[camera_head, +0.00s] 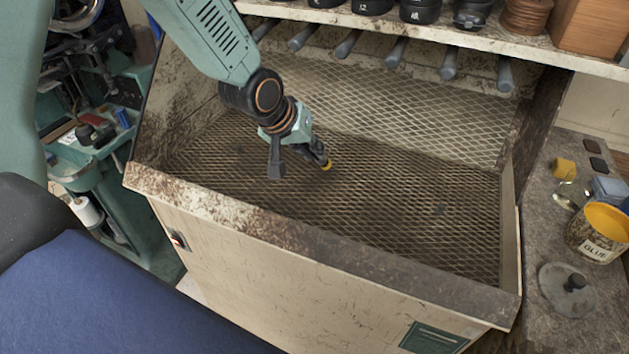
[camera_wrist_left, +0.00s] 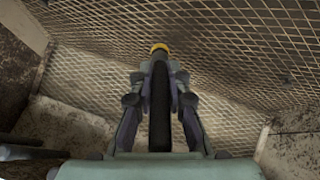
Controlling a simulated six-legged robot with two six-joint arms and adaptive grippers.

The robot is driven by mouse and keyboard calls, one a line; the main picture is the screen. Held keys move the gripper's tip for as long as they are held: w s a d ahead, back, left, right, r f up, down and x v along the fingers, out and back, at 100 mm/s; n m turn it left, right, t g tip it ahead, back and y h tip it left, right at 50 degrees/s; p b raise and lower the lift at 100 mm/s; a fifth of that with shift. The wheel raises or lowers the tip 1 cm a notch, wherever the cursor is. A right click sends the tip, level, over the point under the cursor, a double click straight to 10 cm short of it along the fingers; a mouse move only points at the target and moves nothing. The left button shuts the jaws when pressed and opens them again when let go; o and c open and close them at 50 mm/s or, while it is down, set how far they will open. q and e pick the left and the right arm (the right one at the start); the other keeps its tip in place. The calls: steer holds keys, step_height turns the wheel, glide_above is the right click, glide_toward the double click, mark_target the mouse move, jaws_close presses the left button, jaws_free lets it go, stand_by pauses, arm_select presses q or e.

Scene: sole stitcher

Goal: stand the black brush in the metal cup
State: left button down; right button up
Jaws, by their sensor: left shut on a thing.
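My left gripper (camera_head: 317,152) hangs over the mesh-floored bin, inside its left half. It is shut on a slim black thing with a yellow end, which I take to be the black brush (camera_wrist_left: 160,105). In the left wrist view the brush lies lengthwise between the two fingers (camera_wrist_left: 159,80), its yellow end past the fingertips. In the head view only the yellow end (camera_head: 327,165) shows clearly, apparently above the mesh. I cannot make out a metal cup in either view. My right gripper is not in view.
The bin's worn front rim (camera_head: 290,232) lies before the gripper. A shelf (camera_head: 470,35) with black wheels and brown discs runs above its back. At the right, a bench (camera_head: 548,235) holds a glue pot (camera_head: 598,238) and a knobbed lid (camera_head: 567,290). The mesh floor is mostly clear.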

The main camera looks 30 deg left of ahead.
mark_target(326, 164)
arm_select(q)
steer(key=shift+s+a+f, duration=0.15)
steer(key=shift+f, duration=0.8)
steer(key=f, duration=0.2)
steer(key=d+f, duration=0.1)
steer(key=shift+w+f, duration=0.1)
steer(key=shift+w, duration=0.15)
steer(key=shift+f, duration=0.35)
steer(key=shift+s+a, duration=0.15)
steer(key=shift+a, duration=0.3)
steer(key=shift+d+f, duration=0.15)
steer(key=shift+d, duration=0.1)
steer(key=c, duration=1.5)
jaws_free()
steer(key=shift+w+d, duration=0.15)
steer(key=shift+w, duration=0.05)
steer(key=shift+c, duration=0.2)
steer(key=shift+o, duration=1.1)
steer(key=shift+a, duration=0.25)
steer(key=shift+s, duration=0.2)
